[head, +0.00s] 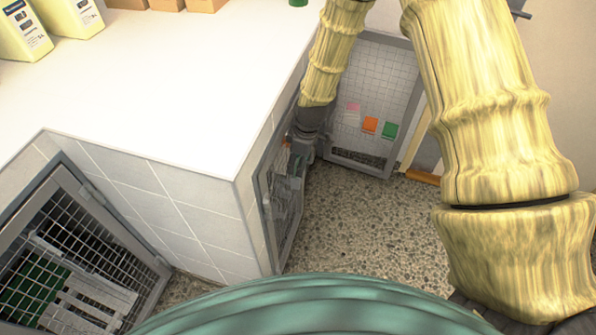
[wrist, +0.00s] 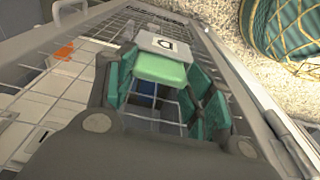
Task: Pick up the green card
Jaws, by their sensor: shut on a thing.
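In the wrist view, the green card (wrist: 160,69) shows as a pale green piece between the teal pads of my gripper (wrist: 160,82). A white piece with a black mark adjoins its far edge. My gripper is shut on the green card, close over a wire mesh kennel door (wrist: 92,30). I cannot tell whether the card still touches the mesh. In the head view, my gripper (head: 296,176) is small and dark by the near kennel door (head: 277,222), and the held card cannot be made out. Another green card (head: 390,131) hangs on the far mesh door.
An orange card (head: 370,125) and a pink card (head: 353,107) hang on the far door (head: 373,75). An orange card (wrist: 63,51) is on the near mesh. A white counter (head: 150,80) stands left. Speckled floor (head: 350,225) lies clear between the doors.

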